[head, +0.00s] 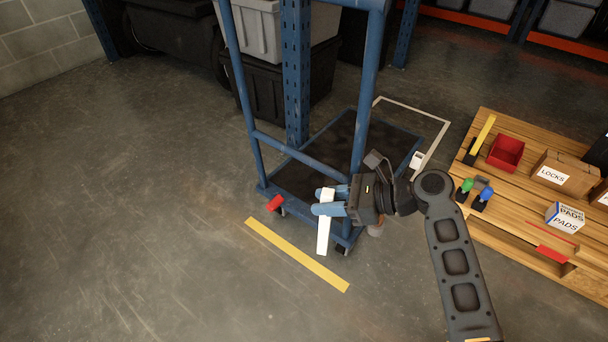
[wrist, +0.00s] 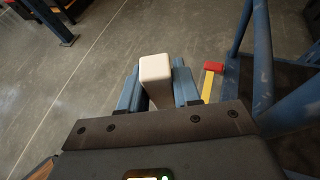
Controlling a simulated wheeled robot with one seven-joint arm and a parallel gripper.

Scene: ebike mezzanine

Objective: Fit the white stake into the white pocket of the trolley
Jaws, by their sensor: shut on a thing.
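The white stake (head: 323,235) is held in my gripper (head: 319,202), whose blue fingers are shut on it. It hangs close to upright, slightly tilted, in front of the trolley's near side. In the wrist view one end of the stake (wrist: 155,69) stands up between the fingers (wrist: 157,88). The trolley (head: 300,178) has a blue frame and a dark deck. A small white block, which looks like the white pocket (head: 416,160), is at the deck's right corner, well apart from the stake. The red pocket (head: 274,202) is at the near left corner and also shows in the wrist view (wrist: 214,67).
Tall blue trolley posts (head: 367,85) rise close to my gripper. A wooden pallet (head: 490,228) with boxes and a red bin (head: 506,152) is at right. A yellow floor strip (head: 297,254) lies in front. The floor at left is clear.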

